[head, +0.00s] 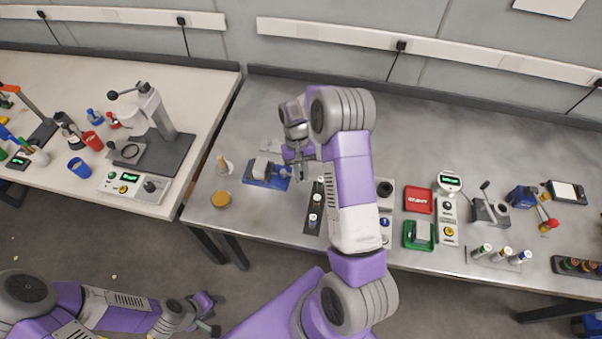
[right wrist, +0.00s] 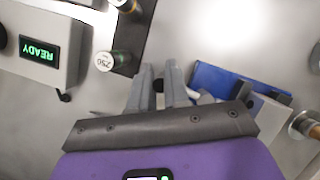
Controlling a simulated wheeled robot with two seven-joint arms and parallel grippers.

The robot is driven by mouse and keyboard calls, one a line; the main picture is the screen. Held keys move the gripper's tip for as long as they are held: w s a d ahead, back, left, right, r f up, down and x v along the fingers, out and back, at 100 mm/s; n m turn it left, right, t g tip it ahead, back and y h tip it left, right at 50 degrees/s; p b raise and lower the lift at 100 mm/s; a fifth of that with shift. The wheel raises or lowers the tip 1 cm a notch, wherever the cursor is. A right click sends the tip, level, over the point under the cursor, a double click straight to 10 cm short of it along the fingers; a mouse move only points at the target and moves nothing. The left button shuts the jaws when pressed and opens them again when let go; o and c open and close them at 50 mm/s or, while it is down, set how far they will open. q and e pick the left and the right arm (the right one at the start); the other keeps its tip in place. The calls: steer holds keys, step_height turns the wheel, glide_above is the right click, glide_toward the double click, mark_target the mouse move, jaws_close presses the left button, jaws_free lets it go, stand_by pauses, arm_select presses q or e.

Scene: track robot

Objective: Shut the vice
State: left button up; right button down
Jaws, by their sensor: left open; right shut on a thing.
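The vice (head: 265,173) has a blue base and grey jaws and stands on the right-hand bench, left of my right arm. In the right wrist view the vice (right wrist: 228,82) lies just right of the fingers. My right gripper (head: 301,172) is at the vice's right end, partly hidden by my own arm. In the right wrist view its fingers (right wrist: 160,82) are shut on a small dark piece, apparently the vice's handle. The gap between the jaws is not clear. My left gripper (head: 211,312) is open and empty, low in front of the benches.
A dark rack with small bottles (head: 315,208) stands close right of the vice. A device reading READY (right wrist: 42,45) shows in the wrist view. A red tray (head: 418,200) is farther right.

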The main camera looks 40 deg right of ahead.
steer(key=shift+w+d, duration=0.1)
steer(key=shift+w, duration=0.05)
steer(key=c, duration=1.1)
jaws_free()
steer(key=v, duration=0.7)
steer(key=shift+r+p, duration=0.3)
steer(key=shift+p, duration=0.05)
